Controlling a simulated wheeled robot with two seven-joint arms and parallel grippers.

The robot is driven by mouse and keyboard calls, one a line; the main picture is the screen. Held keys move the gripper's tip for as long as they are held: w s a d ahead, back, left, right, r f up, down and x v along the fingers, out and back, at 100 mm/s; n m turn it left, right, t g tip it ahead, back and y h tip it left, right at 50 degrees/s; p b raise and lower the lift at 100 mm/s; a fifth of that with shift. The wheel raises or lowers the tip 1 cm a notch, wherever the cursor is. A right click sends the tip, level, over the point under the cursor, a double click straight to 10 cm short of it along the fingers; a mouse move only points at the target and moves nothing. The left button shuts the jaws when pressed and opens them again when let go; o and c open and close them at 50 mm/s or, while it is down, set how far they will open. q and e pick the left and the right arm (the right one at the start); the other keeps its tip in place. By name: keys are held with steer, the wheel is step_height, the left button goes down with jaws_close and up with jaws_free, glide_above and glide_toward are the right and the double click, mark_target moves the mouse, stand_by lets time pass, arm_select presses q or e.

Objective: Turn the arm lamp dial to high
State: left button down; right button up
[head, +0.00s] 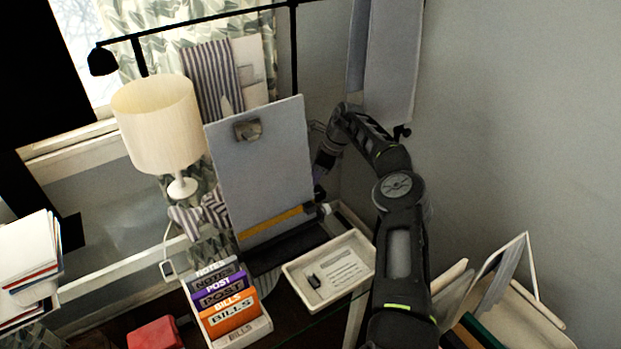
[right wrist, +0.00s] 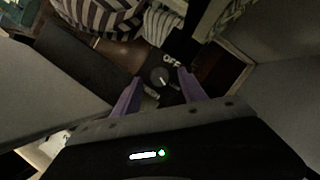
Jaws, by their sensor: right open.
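In the right wrist view a round dark dial (right wrist: 160,77) sits on a black base, with the word OFF (right wrist: 172,60) printed above it. A second label shows at its lower left, partly hidden by a finger and unreadable. My right gripper (right wrist: 158,88) is open, with one purple finger on each side of the dial; I cannot tell whether they touch it. In the head view the black arm lamp (head: 220,15) has its shade (head: 102,60) at the upper left. The dial is hidden there behind a grey clipboard (head: 262,165), beside which my right arm reaches down. My left gripper is out of view.
A white table lamp (head: 157,125) stands left of the clipboard. A letter sorter (head: 228,300) and a cream tray (head: 330,272) stand in front. A file rack (head: 500,290) is at lower right. In the wrist view, grey panels flank the gripper closely.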

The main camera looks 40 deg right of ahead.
steer(key=shift+x, duration=0.85)
steer(key=shift+c, duration=0.5)
jaws_close()
